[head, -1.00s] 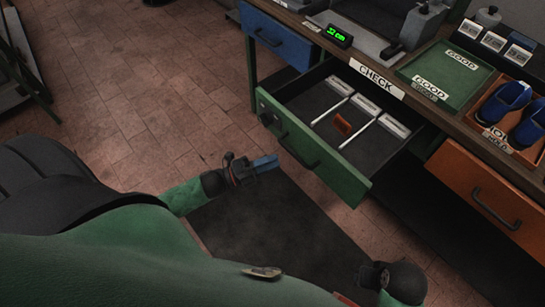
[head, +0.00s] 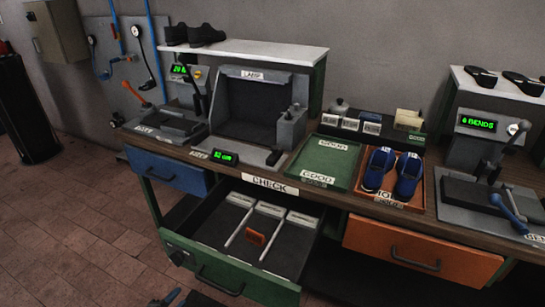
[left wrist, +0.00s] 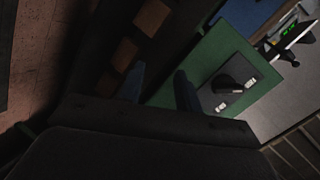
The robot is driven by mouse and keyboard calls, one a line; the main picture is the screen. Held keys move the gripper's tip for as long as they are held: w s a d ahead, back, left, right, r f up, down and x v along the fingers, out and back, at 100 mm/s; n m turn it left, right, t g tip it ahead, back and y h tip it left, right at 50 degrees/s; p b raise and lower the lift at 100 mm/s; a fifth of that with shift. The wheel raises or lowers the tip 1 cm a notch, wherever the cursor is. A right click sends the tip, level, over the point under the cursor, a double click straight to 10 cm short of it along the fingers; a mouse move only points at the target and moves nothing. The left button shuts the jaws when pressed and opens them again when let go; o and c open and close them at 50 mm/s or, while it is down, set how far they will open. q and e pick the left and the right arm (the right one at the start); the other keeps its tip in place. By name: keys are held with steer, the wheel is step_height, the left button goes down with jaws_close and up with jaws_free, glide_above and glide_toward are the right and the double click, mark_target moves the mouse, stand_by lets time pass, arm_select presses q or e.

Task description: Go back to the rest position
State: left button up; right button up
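My right gripper is not in view. The open green drawer (head: 222,275) has white-labelled dividers and a small orange-brown block (head: 255,238) inside.
The bench carries a green GOOD tray (head: 323,165), an orange tray (head: 425,200) with blue shoes (head: 378,168), and presses with green displays. A blue drawer (head: 166,172) and an orange drawer (head: 420,250) are shut. Floor (head: 80,245) at left is clear.

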arm_select(q)
steer(key=s+f+n+g+y, duration=0.2)
steer(key=s+n+g+y, duration=0.5)
steer(key=s+n, duration=0.4)
steer(key=s+d+r+n+g+h, duration=0.2)
steer(key=s+d, duration=0.4)
steer(key=s+d+r+n+g+h, duration=0.1)
steer(key=s+d+r+g+h, duration=0.1)
steer(key=s+d, duration=0.4)
steer(key=shift+d+r+n+g, duration=0.25)
steer(key=shift+d+n+g, duration=0.2)
steer(key=shift+d, duration=0.2)
